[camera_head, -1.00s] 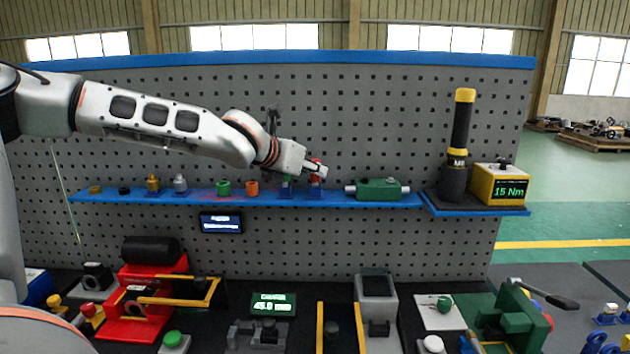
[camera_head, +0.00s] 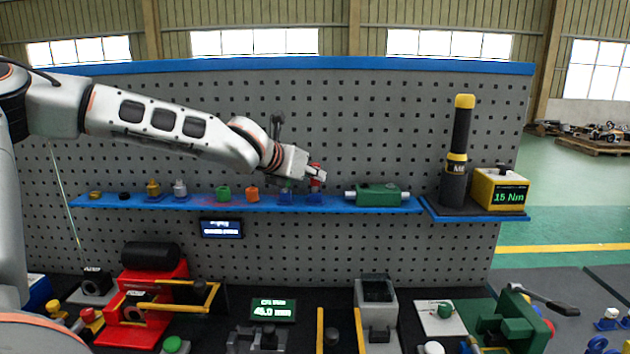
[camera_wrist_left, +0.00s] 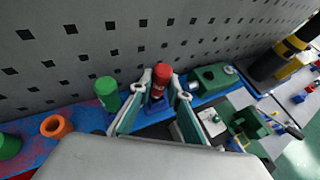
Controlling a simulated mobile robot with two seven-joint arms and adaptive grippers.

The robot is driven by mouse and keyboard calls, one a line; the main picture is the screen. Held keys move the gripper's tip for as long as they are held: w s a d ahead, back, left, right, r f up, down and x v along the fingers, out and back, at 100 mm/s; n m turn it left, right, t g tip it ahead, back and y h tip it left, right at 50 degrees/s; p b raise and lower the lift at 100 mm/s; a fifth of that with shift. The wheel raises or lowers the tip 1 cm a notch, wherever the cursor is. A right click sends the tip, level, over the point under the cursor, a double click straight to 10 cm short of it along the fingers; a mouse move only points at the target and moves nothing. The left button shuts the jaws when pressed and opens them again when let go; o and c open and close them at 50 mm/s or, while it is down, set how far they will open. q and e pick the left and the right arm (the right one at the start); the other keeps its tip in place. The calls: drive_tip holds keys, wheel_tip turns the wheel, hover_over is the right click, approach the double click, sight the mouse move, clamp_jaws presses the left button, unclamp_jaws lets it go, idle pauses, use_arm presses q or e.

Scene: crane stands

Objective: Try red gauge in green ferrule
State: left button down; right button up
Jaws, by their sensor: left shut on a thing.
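The red gauge (camera_head: 316,167) is a small red cylinder at the right part of the blue shelf. My left gripper (camera_head: 316,175) is shut on it. In the left wrist view the red gauge (camera_wrist_left: 163,71) stands upright between the fingers, just above a blue stand (camera_wrist_left: 157,101); I cannot tell whether it is clear of the stand. The green ferrule (camera_head: 223,193) lies on the shelf to the left, and its dark green body (camera_wrist_left: 9,146) shows at the left edge of the left wrist view. My right gripper is not in view.
An orange ferrule (camera_head: 252,194) lies between the green ferrule and the gripper. A green gauge (camera_wrist_left: 107,91) stands just left of the red one. A green block (camera_head: 379,194) lies right of it. The pegboard (camera_head: 380,110) rises close behind the shelf (camera_head: 335,205).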

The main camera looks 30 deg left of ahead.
sight(312, 193)
use_arm(q)
drive_tip(key=shift+r+p, duration=1.2)
drive_tip(key=shift+r, duration=0.75)
drive_tip(key=shift+r+p, duration=0.3)
drive_tip(key=shift+r, duration=0.3)
